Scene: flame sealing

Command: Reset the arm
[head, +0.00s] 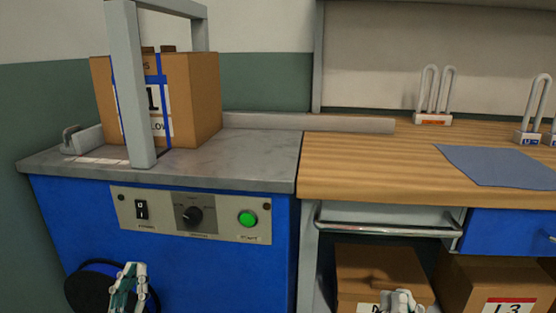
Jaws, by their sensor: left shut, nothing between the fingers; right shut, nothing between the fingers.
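My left gripper (128,287) is low at the left in the head view, in front of the blue machine (245,280) and beside its black reel (85,288). It is shut and empty. My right gripper (402,301) is at the bottom edge, in front of a cardboard box (375,268) on the lower shelf. It is shut and empty, and only its top shows. Neither gripper appears to hold or press on anything. The arms behind both grippers are out of view.
A cardboard box (200,95) with a blue strap stands under the machine's grey arch (130,90). The control panel (190,214) has a switch, a knob and a green button. A wooden bench (370,165) holds a blue mat (495,165) and padlock-like items (435,95). Another box (490,280) sits below.

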